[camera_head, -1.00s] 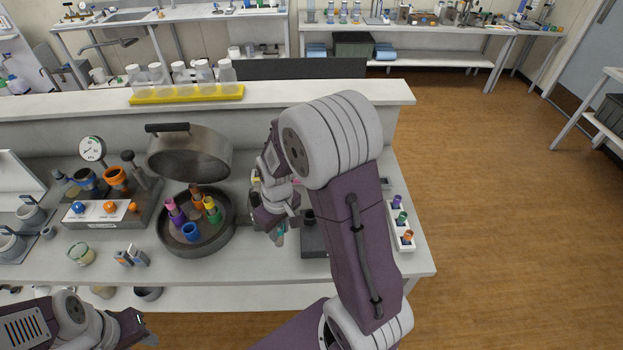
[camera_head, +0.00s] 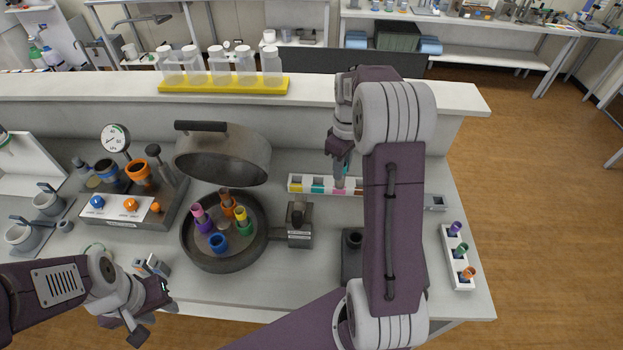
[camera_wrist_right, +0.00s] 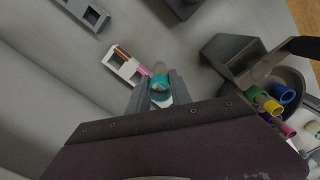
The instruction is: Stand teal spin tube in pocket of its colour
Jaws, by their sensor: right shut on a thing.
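My right gripper (camera_head: 341,160) is shut on the teal spin tube (camera_wrist_right: 159,88), which hangs roughly upright between its fingers. In the head view the teal tube (camera_head: 341,163) is above the white pocket strip (camera_head: 291,184), near its pink pocket (camera_head: 339,191). The teal pocket (camera_head: 318,187) shows just left of the gripper, beside a yellow pocket (camera_head: 296,187). In the right wrist view the strip (camera_wrist_right: 108,58) is partly hidden behind the tube and fingers. My left gripper (camera_head: 150,308) is low at the left; its finger opening is unclear.
The round spinner bowl (camera_head: 188,243) holds several coloured tubes under a raised lid (camera_head: 222,155). A white rack (camera_head: 447,240) with purple, green and orange tubes stands at the right. A dark grey stand (camera_head: 300,230) sits between bowl and right arm. The knob panel (camera_head: 125,207) is at the left.

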